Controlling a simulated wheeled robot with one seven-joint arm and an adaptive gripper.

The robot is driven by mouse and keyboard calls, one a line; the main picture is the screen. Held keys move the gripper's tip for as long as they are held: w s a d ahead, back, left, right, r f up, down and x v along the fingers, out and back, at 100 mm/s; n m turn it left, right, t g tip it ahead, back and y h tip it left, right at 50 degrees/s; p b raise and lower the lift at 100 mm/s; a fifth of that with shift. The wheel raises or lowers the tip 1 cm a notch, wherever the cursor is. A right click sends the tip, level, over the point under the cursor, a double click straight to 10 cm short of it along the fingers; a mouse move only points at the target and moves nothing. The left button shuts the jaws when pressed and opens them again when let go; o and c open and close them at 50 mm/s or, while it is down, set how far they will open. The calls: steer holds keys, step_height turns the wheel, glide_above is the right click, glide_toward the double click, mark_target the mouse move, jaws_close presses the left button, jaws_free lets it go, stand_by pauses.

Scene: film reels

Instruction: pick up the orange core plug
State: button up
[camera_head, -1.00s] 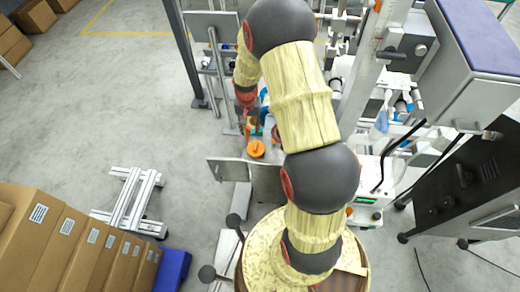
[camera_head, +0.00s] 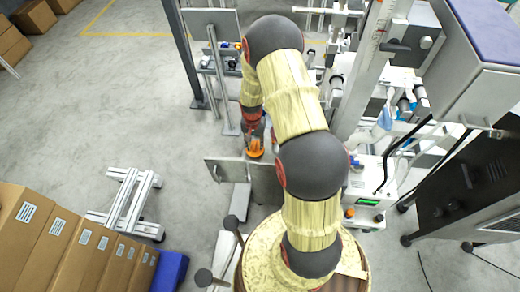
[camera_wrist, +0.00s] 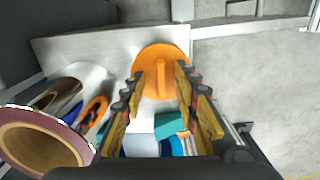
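The orange core plug (camera_wrist: 160,58) is a round disc with a raised straight ridge across its middle, seen ahead of my gripper in the wrist view. In the head view the plug (camera_head: 255,154) shows just below my gripper (camera_head: 254,136), partly covered by it. My gripper (camera_wrist: 161,76) is open in the wrist view, one finger on each side of the plug's ridge. Gaps show between the ridge and both fingertips. I cannot tell how far above the disc the tips are.
In the wrist view a roll with a brown core (camera_wrist: 38,143) lies at left, beside an orange ring-like part (camera_wrist: 93,112). A teal block (camera_wrist: 170,124) shows between the fingers' bases. In the head view a grey panel (camera_head: 228,170) stands near the plug; open floor lies left.

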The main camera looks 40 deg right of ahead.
steer(key=c, duration=0.4)
steer(key=c, duration=0.3)
jaws_close()
